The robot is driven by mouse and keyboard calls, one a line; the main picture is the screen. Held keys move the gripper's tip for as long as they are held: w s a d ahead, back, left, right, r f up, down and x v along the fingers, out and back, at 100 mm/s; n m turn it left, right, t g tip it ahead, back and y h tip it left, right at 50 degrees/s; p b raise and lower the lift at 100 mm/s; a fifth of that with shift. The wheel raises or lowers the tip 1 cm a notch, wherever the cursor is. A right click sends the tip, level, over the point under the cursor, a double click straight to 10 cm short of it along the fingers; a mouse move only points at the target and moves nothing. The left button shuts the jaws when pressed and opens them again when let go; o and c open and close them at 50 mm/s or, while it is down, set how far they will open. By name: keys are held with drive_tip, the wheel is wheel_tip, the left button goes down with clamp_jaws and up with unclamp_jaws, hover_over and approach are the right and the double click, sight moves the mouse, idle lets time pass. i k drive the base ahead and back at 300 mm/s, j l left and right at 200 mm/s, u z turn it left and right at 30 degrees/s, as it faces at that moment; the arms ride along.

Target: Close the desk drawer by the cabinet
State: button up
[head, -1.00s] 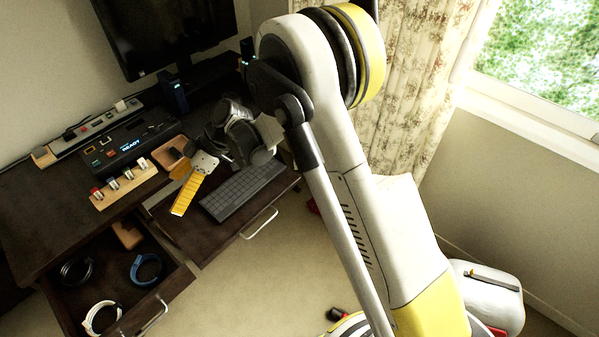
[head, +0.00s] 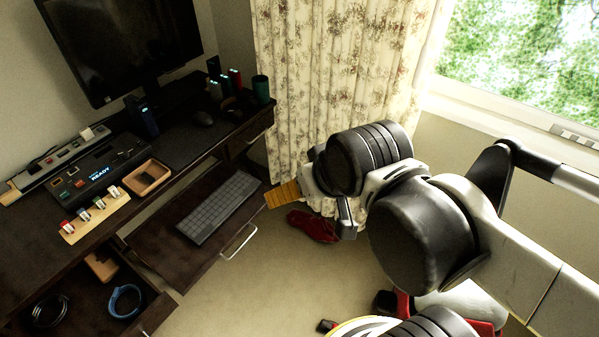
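A dark wooden desk drawer (head: 150,312) stands pulled out at the lower left, with coiled cables in it. A keyboard tray (head: 170,245) with a metal handle (head: 239,242) is also pulled out from under the desk. A closed drawer front (head: 246,138) shows at the desk's right end. I cannot make out a cabinet apart from the desk. My gripper (head: 283,195), with an orange-yellow ribbed finger, is in the air just right of the keyboard tray, well right of the open drawer. I cannot tell whether its fingers are apart; nothing shows held.
A keyboard (head: 218,207) lies on the tray. The desktop (head: 25,230) holds a monitor (head: 125,45), a control box (head: 97,170) and a wooden tray (head: 147,177). A red shoe (head: 313,226) lies by the curtain (head: 335,80). Carpet (head: 235,300) is clear before the desk.

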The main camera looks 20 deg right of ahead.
sight(87, 314)
drive_tip(key=l+u, duration=0.15)
drive_tip(key=u, duration=2.1)
